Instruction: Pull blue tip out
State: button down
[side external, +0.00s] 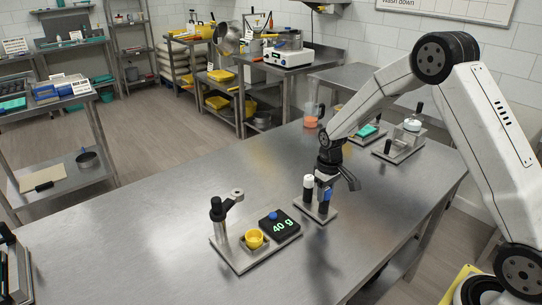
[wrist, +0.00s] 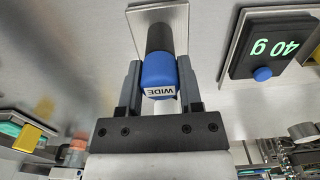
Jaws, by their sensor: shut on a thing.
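The blue tip (wrist: 158,72), labelled WIDE, is between the two fingers of my gripper (wrist: 158,85) in the wrist view. My gripper is shut on it. The tip sits at the end of a dark cylindrical post or holder, which stands on a small metal plate (wrist: 178,18). In the side view the blue tip (side external: 323,191) shows just below my gripper (side external: 326,178), partly hidden by it. A white-topped dark post (side external: 308,182) stands beside it on the same plate.
A clear jug (side external: 311,110) and another metal stand (side external: 400,146) are behind.

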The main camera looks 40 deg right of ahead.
jog(key=shift+r, duration=0.25)
jog(key=shift+r, duration=2.75)
jog(key=shift+r, duration=0.2)
jog(key=shift+r, duration=2.45)
